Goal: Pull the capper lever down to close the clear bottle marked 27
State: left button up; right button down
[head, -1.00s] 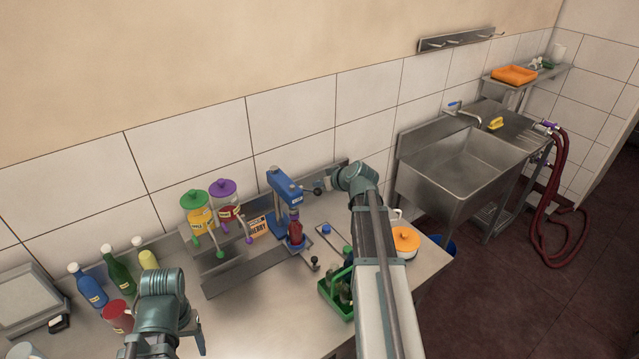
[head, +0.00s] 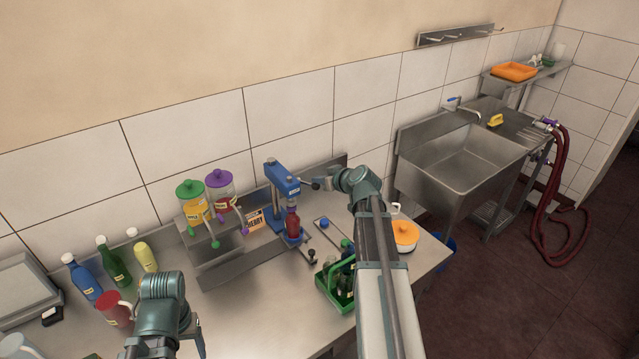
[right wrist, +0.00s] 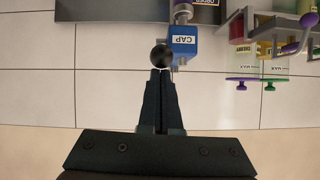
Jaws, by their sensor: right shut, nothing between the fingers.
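The blue capper (head: 282,182) stands on the bench, and its block with a CAP label (right wrist: 184,42) shows in the right wrist view. A bottle with dark red contents (head: 293,223) stands upright under the capper head; I cannot read its mark. The lever's black ball knob (right wrist: 162,56) sticks out beside the block. My right gripper (head: 322,184) is beside the capper's upper right; its fingers (right wrist: 161,74) are shut and empty, with tips right at the knob. Whether they touch it I cannot tell. My left gripper (head: 199,338) is low at left, its fingers mostly hidden.
Two dispensers with green (head: 190,188) and purple (head: 219,177) lids stand left of the capper. A green crate (head: 329,291) with bottles and an orange-lidded pot (head: 404,234) are on the right. Several bottles and a red jug (head: 114,309) stand at left. Bare bench lies in front.

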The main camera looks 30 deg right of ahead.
pick_arm(q)
jog(key=shift+s+f+b, duration=0.15)
jog(key=shift+f+b, duration=2.05)
jog(key=shift+f, duration=0.1)
jog(key=shift+s+f+b, duration=0.15)
jog(key=shift+f+b, duration=2.1)
jog(key=shift+f, duration=0.1)
jog(key=shift+s+f+b, duration=0.15)
jog(key=shift+f+b, duration=2.05)
jog(key=shift+f, duration=0.1)
pick_arm(e)
notch_tip(320, 180, down, 14)
jog(key=s, duration=0.2)
jog(key=shift+r, duration=0.15)
jog(key=shift+w+d, duration=0.1)
pick_arm(q)
jog(key=shift+r, duration=0.15)
pick_arm(e)
jog(key=shift+r, duration=0.2)
